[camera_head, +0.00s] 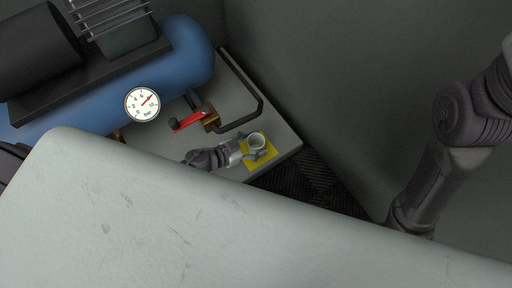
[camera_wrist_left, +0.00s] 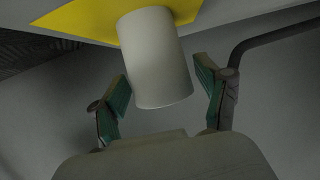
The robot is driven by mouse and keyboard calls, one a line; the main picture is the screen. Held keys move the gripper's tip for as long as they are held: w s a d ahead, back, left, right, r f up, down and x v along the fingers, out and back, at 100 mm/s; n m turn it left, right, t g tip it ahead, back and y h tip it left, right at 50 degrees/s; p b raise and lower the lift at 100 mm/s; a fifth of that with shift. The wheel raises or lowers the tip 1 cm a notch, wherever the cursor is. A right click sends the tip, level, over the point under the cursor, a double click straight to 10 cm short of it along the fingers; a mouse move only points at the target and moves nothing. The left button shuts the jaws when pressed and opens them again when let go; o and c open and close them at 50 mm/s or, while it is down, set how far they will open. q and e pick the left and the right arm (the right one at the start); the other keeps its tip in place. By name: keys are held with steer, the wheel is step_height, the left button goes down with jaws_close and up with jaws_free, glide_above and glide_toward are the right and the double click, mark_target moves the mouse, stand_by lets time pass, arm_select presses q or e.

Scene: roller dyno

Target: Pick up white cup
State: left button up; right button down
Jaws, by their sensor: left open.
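The white cup (camera_head: 257,141) stands on a yellow square (camera_head: 266,155) near the corner of a grey platform. In the left wrist view the cup (camera_wrist_left: 155,58) shows large, over the yellow square (camera_wrist_left: 90,20). My left gripper (camera_head: 252,147) reaches the cup from the left in the head view. In the left wrist view its green-padded fingers (camera_wrist_left: 165,92) are spread, one on each side of the cup's near end. Gaps show between the cup and both fingers. My right gripper is not in view; my right arm shows at the right of the head view.
A blue compressor tank (camera_head: 185,60) with a pressure gauge (camera_head: 142,105) stands at the upper left. A red valve handle (camera_head: 187,120) and a black bent bar (camera_head: 250,108) are close behind my left gripper. A large grey surface (camera_head: 150,215) fills the foreground.

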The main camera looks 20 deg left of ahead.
mark_target(262, 141)
arm_select(q)
steer(key=b+x, duration=0.1)
steer(key=x, duration=0.2)
steer(key=shift+w+d+f, duration=0.1)
steer(key=shift+w+f, duration=0.05)
steer(key=c, duration=1)
